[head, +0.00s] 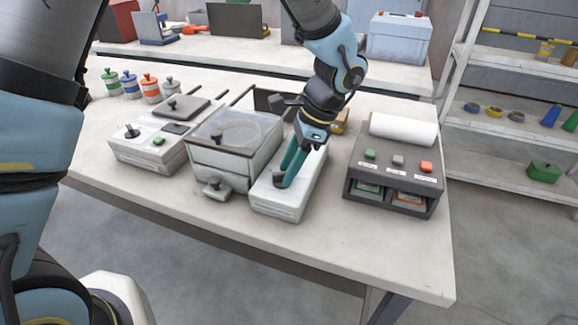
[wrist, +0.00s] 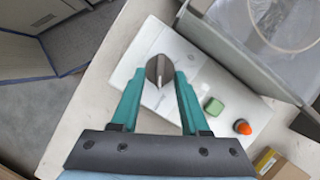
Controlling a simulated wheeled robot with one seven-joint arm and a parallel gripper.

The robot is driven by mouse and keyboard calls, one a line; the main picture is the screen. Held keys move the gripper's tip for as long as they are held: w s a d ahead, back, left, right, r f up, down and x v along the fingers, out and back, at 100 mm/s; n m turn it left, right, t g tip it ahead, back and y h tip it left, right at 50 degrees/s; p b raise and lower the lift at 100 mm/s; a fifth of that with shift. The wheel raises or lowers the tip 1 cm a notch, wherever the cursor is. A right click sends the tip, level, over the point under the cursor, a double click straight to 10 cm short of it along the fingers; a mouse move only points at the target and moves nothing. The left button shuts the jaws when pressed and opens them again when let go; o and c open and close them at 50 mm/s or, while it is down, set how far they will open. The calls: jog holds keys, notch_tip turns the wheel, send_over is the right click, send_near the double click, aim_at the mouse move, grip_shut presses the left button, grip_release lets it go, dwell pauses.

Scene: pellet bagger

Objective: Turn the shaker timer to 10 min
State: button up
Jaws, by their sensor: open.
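The white timer box (head: 285,203) stands near the front edge of the bench; its top also shows in the wrist view (wrist: 205,75). In the wrist view it carries a dark round knob (wrist: 153,70) with a light pointer line, a green button (wrist: 213,106) and an orange dome (wrist: 242,127). My gripper (head: 283,181) points down at the knob end of the box. In the wrist view my gripper (wrist: 159,75) is open, one teal fingertip on each side of the knob, with gaps showing. Scale marks around the knob are not readable. The head view mostly hides the knob behind the fingers.
A clear-lidded unit (head: 231,138) stands close on the box's left. A dark three-button console (head: 395,178) with a white roll (head: 403,132) is to the right. A white device (head: 150,148) and several colour-lidded jars are further left. Bare bench lies in front.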

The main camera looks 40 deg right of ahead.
jog(key=b+v, duration=0.2)
jog(key=v, duration=0.8)
jog(key=shift+d+r, duration=0.2)
jog(key=shift+r, duration=0.15)
jog(key=shift+s, duration=0.15)
